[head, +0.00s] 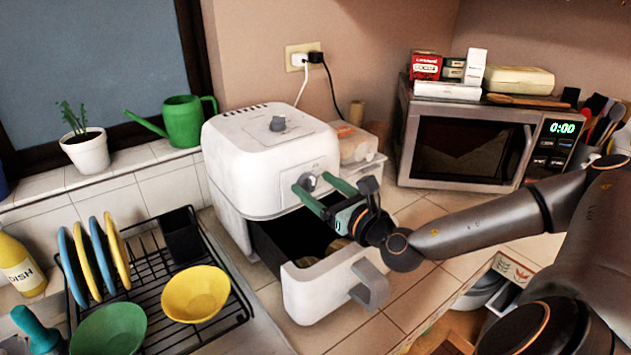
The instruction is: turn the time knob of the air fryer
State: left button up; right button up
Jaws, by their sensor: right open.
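The white air fryer (240,165) stands on the tiled counter with its drawer (325,290) pulled out. A round grey knob (308,180) is on its front panel, and a second grey knob (278,124) is on its top. I cannot read which one is marked for time. My right gripper (317,185) reaches in from the right, above the open drawer. Its green fingers are open, with the tips at either side of the front knob; I cannot tell whether they touch it. My left gripper is not in view.
A microwave (465,145) with boxes on top stands at the right. A dish rack (165,265) with plates and bowls is at the left. The drawer's handle (370,284) juts out below my right gripper. An open cabinet drawer (490,290) shows at the lower right.

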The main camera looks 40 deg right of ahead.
jog(key=shift+w, duration=0.45)
grip_shut()
dwell(0.5)
